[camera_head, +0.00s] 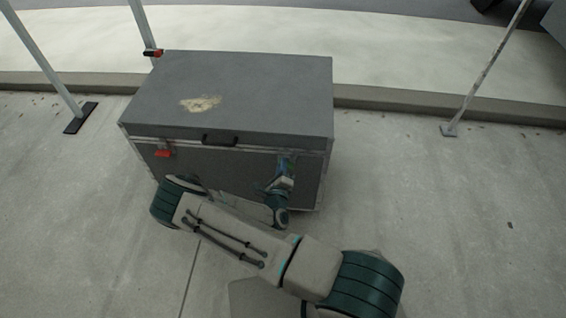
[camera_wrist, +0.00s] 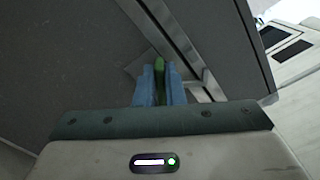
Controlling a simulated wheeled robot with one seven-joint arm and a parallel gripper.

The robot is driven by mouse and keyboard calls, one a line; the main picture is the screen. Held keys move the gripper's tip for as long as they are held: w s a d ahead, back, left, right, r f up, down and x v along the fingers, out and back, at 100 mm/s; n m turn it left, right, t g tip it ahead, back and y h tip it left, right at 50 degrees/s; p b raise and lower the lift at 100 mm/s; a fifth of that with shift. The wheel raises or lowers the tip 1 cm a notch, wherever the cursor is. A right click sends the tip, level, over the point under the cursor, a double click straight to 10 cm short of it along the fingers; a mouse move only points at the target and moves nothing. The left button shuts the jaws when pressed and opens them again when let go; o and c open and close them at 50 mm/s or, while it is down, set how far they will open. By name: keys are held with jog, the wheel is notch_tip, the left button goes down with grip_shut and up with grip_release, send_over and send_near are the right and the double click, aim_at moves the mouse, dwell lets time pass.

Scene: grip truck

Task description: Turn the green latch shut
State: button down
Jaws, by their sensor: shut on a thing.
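A large grey case (camera_head: 240,100) with a closed lid and metal edges stands on the pavement in the head view. The green latch (camera_wrist: 159,68) shows in the wrist view between the two blue fingers, close to the case's metal edge strip. My gripper (camera_wrist: 159,90) is shut on the green latch, its fingers against both sides of it. In the head view my gripper (camera_head: 286,166) is at the right part of the case's front, just under the lid edge. There the latch is mostly hidden by my gripper. A red latch (camera_head: 163,153) sits at the front left of the case.
A dark handle (camera_head: 220,140) is at the middle of the case's front edge. Metal poles stand behind, with a foot at left (camera_head: 81,117) and one at right (camera_head: 448,130). A kerb (camera_head: 430,103) runs behind the case. The pavement to the right is clear.

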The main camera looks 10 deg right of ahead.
jog(key=shift+a+f+n+p, duration=0.1)
jog(key=shift+f+n+p, duration=0.1)
jog(key=shift+n, duration=0.85)
jog(key=shift+d+f+n+p, duration=0.1)
jog(key=shift+n+p, duration=0.1)
jog(key=shift+n, duration=0.9)
jog(key=shift+a+f+n+p, duration=0.1)
jog(key=shift+f+n+p, duration=0.1)
jog(key=shift+n, duration=0.85)
jog(key=c, duration=1.5)
grip_release()
jog(key=p+v, duration=0.1)
jog(key=v, duration=1.3)
jog(key=shift+r, duration=0.1)
